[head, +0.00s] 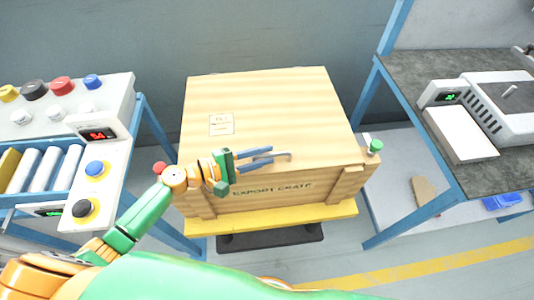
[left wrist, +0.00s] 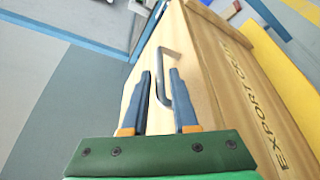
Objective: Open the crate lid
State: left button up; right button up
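The wooden export crate (head: 275,190) stands in the middle of the head view, and its lid (head: 270,105) lies flat and shut on top. A grey bar handle (head: 284,154) sits near the lid's front edge; it also shows in the left wrist view (left wrist: 184,107). My left gripper (head: 271,154) is at the handle with its two blue fingers apart. In the left wrist view the handle runs between and just past the fingertips (left wrist: 161,72). I cannot tell whether a finger touches it. My right gripper is not in view.
A red knob (head: 160,168) is at the crate's left side and a green-topped one (head: 376,146) at its right front corner. The crate rests on a yellow platform (head: 345,209). A button console (head: 100,180) stands left, a dark-topped bench (head: 415,70) right. A wall is behind.

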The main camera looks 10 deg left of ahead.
pick_arm(q)
jog(key=shift+w+d+f, duration=0.15)
jog(key=shift+w+d, duration=0.2)
jog(key=shift+d, duration=0.1)
grip_shut()
dwell(1.1)
